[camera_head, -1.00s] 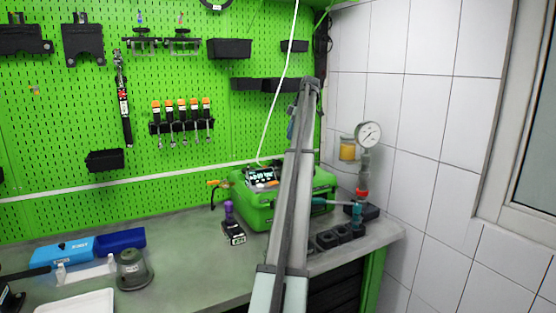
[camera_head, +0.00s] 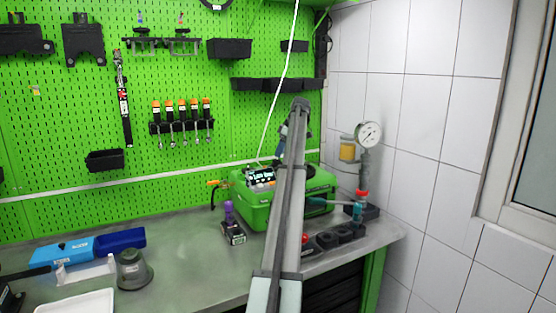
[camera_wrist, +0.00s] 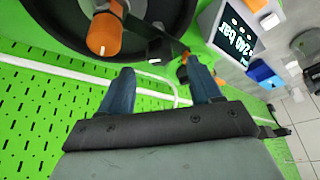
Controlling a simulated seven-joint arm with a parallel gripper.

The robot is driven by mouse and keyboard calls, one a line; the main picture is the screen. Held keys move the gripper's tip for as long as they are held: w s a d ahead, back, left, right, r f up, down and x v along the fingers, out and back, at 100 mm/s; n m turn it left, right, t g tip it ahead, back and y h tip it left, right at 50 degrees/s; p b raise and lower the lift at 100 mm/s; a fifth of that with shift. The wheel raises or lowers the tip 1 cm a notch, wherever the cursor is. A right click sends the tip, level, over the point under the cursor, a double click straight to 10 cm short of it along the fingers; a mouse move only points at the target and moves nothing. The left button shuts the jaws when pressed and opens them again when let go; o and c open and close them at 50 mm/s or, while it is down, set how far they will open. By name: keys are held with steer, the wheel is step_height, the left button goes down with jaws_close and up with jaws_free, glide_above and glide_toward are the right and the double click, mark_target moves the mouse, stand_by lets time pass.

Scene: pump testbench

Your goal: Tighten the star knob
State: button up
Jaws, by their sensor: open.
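The green pump (camera_head: 257,214) with a lit display (camera_head: 260,177) stands on the bench; my arm crosses in front of it. An orange cylindrical part (camera_wrist: 103,36) lies beyond the left finger. I cannot tell for certain which part is the star knob.
A pressure gauge (camera_head: 368,134) stands at the right by the tiled wall. Black blocks (camera_head: 340,234) line the bench's right front. A small bottle-topped box (camera_head: 232,231) stands left of the pump. A white cable (camera_head: 287,70) hangs before the green pegboard.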

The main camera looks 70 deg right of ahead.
mark_target(277, 160)
steer(key=shift+x, duration=2.4)
steer(key=c, duration=1)
